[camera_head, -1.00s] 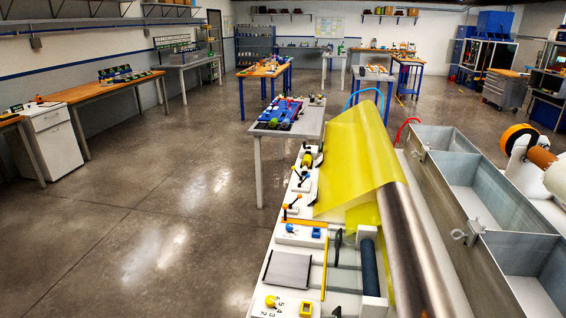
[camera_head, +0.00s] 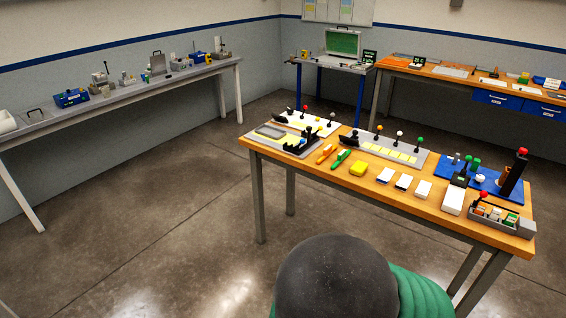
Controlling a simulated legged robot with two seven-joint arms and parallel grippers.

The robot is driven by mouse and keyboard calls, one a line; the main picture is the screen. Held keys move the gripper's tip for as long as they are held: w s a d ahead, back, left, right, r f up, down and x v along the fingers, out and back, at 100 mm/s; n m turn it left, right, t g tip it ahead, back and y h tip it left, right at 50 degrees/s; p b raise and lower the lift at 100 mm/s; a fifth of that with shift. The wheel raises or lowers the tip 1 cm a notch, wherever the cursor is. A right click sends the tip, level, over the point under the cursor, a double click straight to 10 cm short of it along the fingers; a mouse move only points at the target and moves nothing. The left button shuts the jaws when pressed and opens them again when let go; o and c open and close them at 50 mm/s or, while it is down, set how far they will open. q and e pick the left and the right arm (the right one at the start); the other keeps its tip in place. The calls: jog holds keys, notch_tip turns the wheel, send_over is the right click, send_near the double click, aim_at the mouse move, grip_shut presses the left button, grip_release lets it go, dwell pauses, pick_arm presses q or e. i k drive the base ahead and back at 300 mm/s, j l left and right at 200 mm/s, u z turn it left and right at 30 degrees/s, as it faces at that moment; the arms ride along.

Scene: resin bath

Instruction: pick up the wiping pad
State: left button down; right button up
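I cannot pick out the wiping pad for certain. Neither of my grippers is in view.
A dark dome (camera_head: 337,277) with a green ribbed part (camera_head: 421,292) stands at the bottom, before the table; I cannot tell what it is. A grey bench (camera_head: 130,95) runs along the left wall. Floor (camera_head: 170,195) between bench and table is clear.

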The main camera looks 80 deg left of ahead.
aim_at(358, 169)
jog(key=u, duration=2.15)
jog(key=z, duration=4)
jog(key=u, duration=4.1)
jog(key=i+l+u, duration=0.1)
jog(key=u, duration=0.25)
jog(key=i+l+u, duration=0.15)
jog(key=u, duration=0.25)
jog(key=i+l+u, duration=0.2)
jog(key=u, duration=0.15)
